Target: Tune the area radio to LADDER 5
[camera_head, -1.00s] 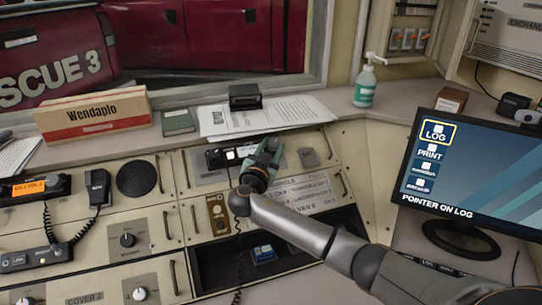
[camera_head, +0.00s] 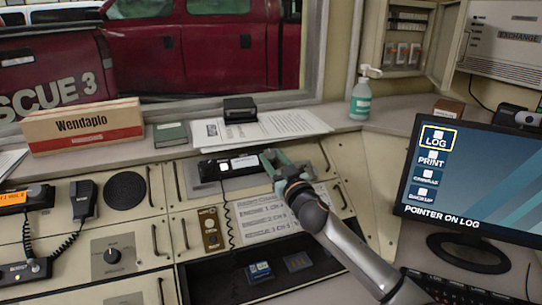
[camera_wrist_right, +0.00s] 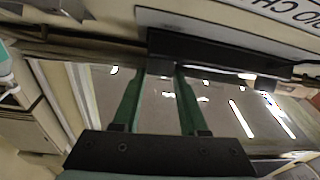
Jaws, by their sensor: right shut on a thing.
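A black radio (camera_head: 232,167) with a lit display and a white lit button is set on the sloped console below the window. My right gripper (camera_head: 273,158) reaches its right end from the right. In the right wrist view, the fingers (camera_wrist_right: 160,72) meet the front of the black radio body (camera_wrist_right: 215,52) around a small knob, which is mostly hidden. A white channel card (camera_head: 265,212) with printed lines lies below; I read ENGINE 2 on it, and other lines are too small. My left gripper is out of view.
A coiled cord hangs from the radio past a brass plate (camera_head: 211,228). Another radio with an orange display (camera_head: 12,198) and a handset (camera_head: 83,200) are at left. A monitor (camera_head: 465,190) stands at right; papers (camera_head: 265,125) lie on the ledge behind.

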